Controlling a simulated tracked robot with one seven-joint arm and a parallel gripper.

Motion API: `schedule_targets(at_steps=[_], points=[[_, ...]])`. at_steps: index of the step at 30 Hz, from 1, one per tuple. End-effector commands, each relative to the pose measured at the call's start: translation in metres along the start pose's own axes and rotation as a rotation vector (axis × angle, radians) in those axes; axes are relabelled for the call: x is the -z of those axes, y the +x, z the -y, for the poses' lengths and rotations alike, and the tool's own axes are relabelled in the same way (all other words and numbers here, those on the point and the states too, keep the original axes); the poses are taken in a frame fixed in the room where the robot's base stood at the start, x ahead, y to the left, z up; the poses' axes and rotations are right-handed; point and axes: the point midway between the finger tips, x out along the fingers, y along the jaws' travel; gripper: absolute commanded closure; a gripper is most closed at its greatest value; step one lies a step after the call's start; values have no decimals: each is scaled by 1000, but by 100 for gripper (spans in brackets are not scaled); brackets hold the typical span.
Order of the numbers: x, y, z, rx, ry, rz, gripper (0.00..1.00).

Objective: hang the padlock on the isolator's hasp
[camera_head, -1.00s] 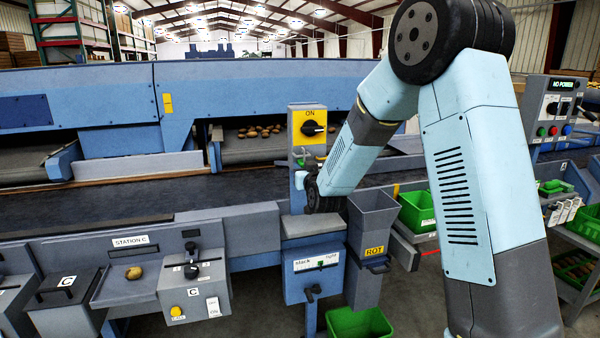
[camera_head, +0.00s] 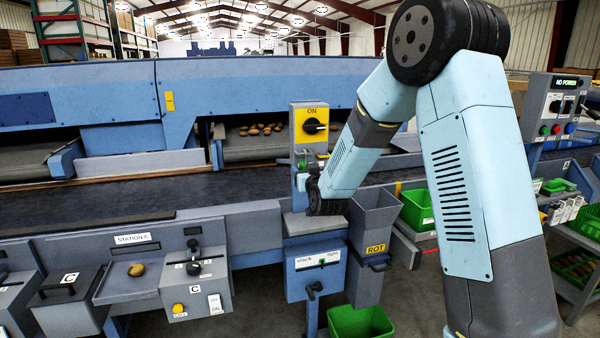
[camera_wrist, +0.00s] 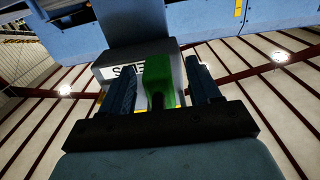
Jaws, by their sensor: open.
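A green block, which looks like the padlock (camera_wrist: 158,78), stands between the fingers, with a gap visible at the right finger. A small green patch below the yellow plate in the head view (camera_head: 302,164) is probably the same block. The shackle and hasp are hidden, so I cannot tell whether they are joined. A grey labelled box (camera_wrist: 112,73) is behind the fingers in the wrist view.
A grey ledge (camera_head: 312,224) and a blue box with a small handle (camera_head: 315,278) lie below my wrist. The grey ROT chute (camera_head: 375,215) stands close to the right. The dark belt (camera_head: 130,208) runs behind Station C.

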Motion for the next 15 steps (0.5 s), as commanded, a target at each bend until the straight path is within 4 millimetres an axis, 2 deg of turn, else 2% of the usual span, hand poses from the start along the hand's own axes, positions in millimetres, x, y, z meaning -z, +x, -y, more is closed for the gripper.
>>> schedule_targets(at_steps=[8,11,15], points=[[0,-2,0,0,0,0,38],[0,-10,0,0,0,0,38],[0,-31,0,0,-1,1,38]])
